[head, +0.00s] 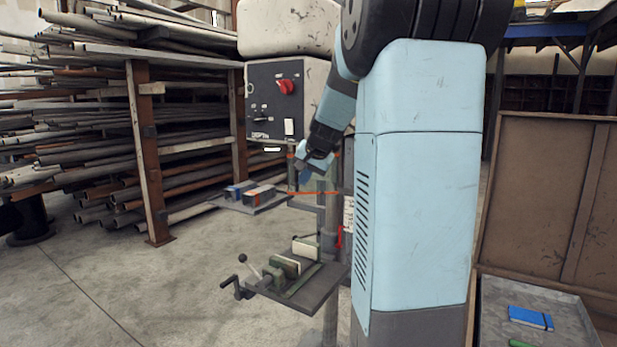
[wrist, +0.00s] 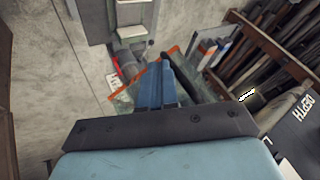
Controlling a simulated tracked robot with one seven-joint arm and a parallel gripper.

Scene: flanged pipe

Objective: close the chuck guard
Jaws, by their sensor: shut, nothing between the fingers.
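The chuck guard (head: 319,176) is a clear, greenish panel with orange edging on the drill press, partly hidden behind my arm in the head view. In the wrist view the guard (wrist: 123,101) shows beside and beyond my fingers, with orange edges on both sides of them. My gripper (head: 302,180) is shut and empty, pointing down at the guard's upper left area. In the wrist view the blue fingers (wrist: 165,66) lie close together and overlap the guard. I cannot tell whether they touch it. The chuck is hidden.
The drill press head (head: 275,97) has a red switch. A small tray (head: 262,204) with boxes sits left of the guard. Below is the press table (head: 310,296) with a vise (head: 285,264). A pipe rack (head: 140,130) fills the left. Open floor lies front left.

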